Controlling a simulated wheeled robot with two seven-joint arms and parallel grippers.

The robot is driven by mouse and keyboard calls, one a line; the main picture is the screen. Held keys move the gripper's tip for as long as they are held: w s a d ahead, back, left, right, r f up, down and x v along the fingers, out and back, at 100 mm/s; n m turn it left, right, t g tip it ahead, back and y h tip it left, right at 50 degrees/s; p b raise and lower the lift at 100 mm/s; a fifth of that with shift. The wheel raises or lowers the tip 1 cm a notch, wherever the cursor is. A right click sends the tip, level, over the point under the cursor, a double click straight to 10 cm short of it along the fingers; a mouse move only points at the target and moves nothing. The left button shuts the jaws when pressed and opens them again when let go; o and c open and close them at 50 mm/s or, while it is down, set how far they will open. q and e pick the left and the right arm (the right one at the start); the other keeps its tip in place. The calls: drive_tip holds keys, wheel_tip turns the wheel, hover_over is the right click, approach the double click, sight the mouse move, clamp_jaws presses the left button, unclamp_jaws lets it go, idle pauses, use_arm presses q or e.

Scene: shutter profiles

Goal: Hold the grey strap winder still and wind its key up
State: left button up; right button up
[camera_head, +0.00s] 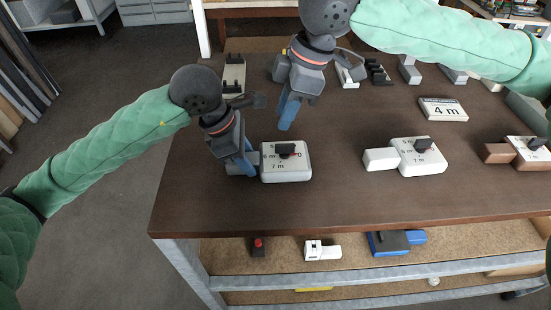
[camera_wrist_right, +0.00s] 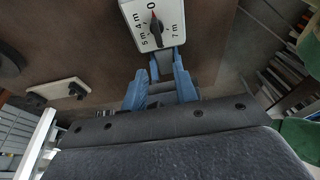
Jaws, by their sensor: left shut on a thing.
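The grey strap winder (camera_head: 288,172) is a pale box lying on the table, with a dial face and a dark key (camera_head: 285,149) on top. In the right wrist view the winder (camera_wrist_right: 165,42) is at the top edge, and the red mark of its key (camera_wrist_right: 154,16) points at 0. My left gripper (camera_head: 247,166) is shut on the winder's left end, and its fingers hide most of that part. My right gripper (camera_head: 287,122) is above the table, behind the winder and apart from the key. Its blue fingers (camera_wrist_right: 160,88) stand apart in the wrist view.
A white winder with a white block (camera_head: 423,157) and one with a brown block (camera_head: 525,150) lie to the right. A plate with dark hooks (camera_head: 233,76) lies at the back left. The table between the two nearest winders is clear.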

sight(284, 145)
drive_tip(key=shift+s+f, duration=0.15)
drive_tip(key=shift+f, duration=3.9)
clamp_jaws()
drive_tip(key=n+g, duration=0.1)
drive_tip(key=n, duration=0.5)
drive_tip(key=shift+g, duration=0.4)
drive_tip(key=shift+h, duration=0.3)
